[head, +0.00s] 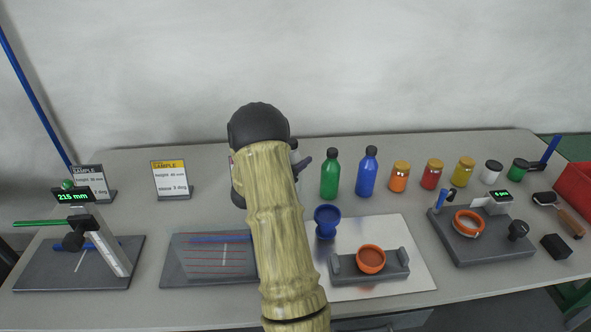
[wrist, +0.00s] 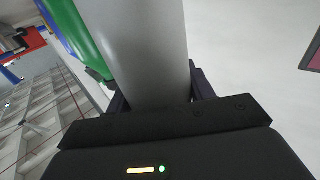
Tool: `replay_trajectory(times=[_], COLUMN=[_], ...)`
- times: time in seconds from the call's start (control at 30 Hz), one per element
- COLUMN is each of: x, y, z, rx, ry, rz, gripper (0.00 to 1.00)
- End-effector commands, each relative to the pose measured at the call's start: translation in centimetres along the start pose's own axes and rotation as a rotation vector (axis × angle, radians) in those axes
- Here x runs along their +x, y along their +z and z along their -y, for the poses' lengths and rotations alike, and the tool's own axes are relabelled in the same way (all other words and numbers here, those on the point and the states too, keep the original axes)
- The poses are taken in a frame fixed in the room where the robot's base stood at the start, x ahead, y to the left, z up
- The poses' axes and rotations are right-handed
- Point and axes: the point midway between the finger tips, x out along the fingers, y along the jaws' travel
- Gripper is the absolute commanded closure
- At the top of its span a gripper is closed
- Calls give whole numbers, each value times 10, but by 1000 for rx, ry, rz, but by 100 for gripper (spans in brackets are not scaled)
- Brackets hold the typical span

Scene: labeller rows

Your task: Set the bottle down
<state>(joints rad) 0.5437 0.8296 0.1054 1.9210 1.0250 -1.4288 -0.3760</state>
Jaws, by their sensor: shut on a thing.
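In the wrist view a smooth pale grey bottle (wrist: 140,50) stands between the dark fingers of my gripper (wrist: 158,96), which is shut on it. Its lower end is hidden by the gripper body. In the head view my arm covers most of the gripper (head: 301,166) and I cannot make out the held bottle clearly. I cannot tell whether its base touches the table (head: 215,213). A green bottle (head: 330,176) and a blue bottle (head: 367,173) stand upright just right of my gripper.
Several jars, including an orange one (head: 399,178), continue the row rightward. In front are a blue cup (head: 327,221) and a grey holder (head: 394,267) with an orange ring.

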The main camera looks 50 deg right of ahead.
Motion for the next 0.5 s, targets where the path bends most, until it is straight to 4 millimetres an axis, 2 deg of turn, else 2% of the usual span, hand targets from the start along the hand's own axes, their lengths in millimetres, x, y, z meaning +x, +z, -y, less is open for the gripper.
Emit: replay_trajectory(times=[0.23,0.5], x=[0,0], y=[2,35], z=[0,0], rx=[-1,-3], ry=[0,-1], rz=[0,1], gripper=[69,69])
